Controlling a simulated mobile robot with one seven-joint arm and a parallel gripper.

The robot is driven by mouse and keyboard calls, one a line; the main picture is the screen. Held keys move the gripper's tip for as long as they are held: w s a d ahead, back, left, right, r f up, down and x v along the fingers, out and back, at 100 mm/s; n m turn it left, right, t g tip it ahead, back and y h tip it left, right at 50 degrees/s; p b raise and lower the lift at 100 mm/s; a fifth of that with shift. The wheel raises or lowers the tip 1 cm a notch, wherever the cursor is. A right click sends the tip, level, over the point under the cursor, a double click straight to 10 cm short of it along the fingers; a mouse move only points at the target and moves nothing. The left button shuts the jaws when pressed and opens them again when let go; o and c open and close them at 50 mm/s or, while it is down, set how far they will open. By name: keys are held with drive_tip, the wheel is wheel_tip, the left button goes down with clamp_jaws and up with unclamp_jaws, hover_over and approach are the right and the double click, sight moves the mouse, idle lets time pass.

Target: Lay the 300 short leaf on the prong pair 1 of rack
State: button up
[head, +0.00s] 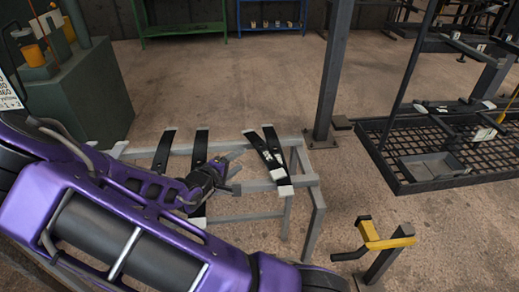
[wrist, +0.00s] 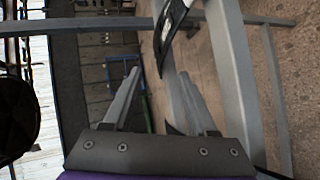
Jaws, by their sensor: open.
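Several black leaves with pale ends lie across a grey frame (head: 222,146) in the head view. Two lie at the right, a left one (head: 257,150) and a crossing one (head: 272,143), close together. Others lie further left, at the far left (head: 163,150) and beside it (head: 200,146). I cannot read which is the 300 short leaf. My gripper (head: 232,170) is open and empty, left of the right-hand leaves. In the wrist view my gripper (wrist: 160,74) has its fingers apart, with part of a black leaf (wrist: 163,45) beyond them. I cannot make out prong pair 1.
A dark rack with a mesh shelf (head: 392,170) and grey tray (head: 432,166) stands right. A grey post (head: 333,75) rises behind the frame. A yellow-topped stand (head: 385,239) is at the lower right. A green machine (head: 85,90) stands left. Open floor (head: 225,75) lies behind the frame.

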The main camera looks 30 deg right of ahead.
drive_tip(key=b, duration=0.2)
approach(259, 149)
drive_tip(key=x, duration=0.5)
drive_tip(key=b+x, duration=0.1)
drive_tip(key=x, duration=0.2)
drive_tip(key=shift+w+d+f, duration=0.2)
drive_tip(key=shift+w+d, duration=0.05)
drive_tip(key=shift+d, duration=0.05)
drive_tip(key=shift+w+d+f+b, duration=0.1)
drive_tip(key=shift+w+d+b, duration=0.25)
drive_tip(key=shift+d, duration=0.15)
drive_tip(key=shift+s, duration=0.1)
clamp_jaws()
